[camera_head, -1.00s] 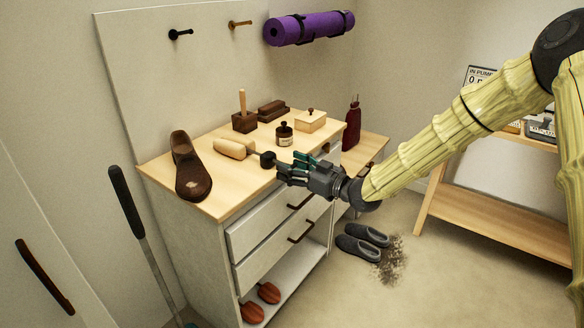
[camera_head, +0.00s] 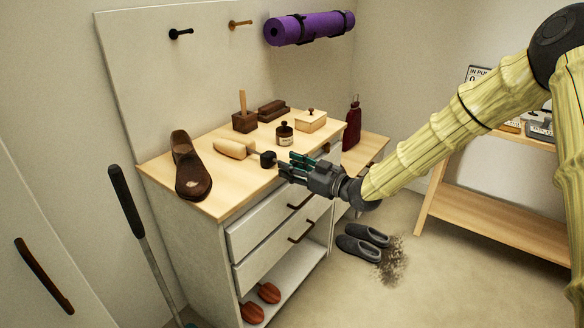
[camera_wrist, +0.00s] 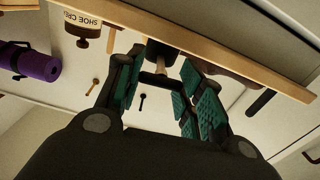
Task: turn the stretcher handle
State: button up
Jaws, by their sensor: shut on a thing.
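The shoe stretcher lies on the wooden top of the cabinet, with a pale wooden form (camera_head: 235,148) and a dark handle end (camera_head: 267,159) pointing right toward my gripper. My gripper (camera_head: 286,169) is at the cabinet's front edge, its fingers shut on the stretcher handle. In the wrist view, the dark handle part (camera_wrist: 160,55) with a light rod shows between the teal-padded fingers of my gripper (camera_wrist: 160,85). The exact contact is partly hidden by the fingers. A brown shoe (camera_head: 190,168) stands to the left of the stretcher, apart from it.
A dark red bottle (camera_head: 352,125) is to the right. Drawers (camera_head: 272,228) lie below the edge.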

jog(key=n+b, duration=0.2)
jog(key=n, duration=0.2)
jog(key=shift+f, duration=0.15)
jog(key=n+b, duration=0.3)
jog(key=n, duration=0.1)
jog(key=shift+s+f+n, duration=0.1)
jog(key=shift+n, duration=0.2)
jog(key=n+b, duration=0.4)
jog(key=n, duration=0.1)
jog(key=shift+a+f, duration=0.1)
jog(key=shift+n+b, duration=1.4)
jog(key=shift+n, duration=0.5)
jog(key=o, duration=1)
jog(key=shift+o, duration=0.2)
jog(key=shift+r, duration=0.2)
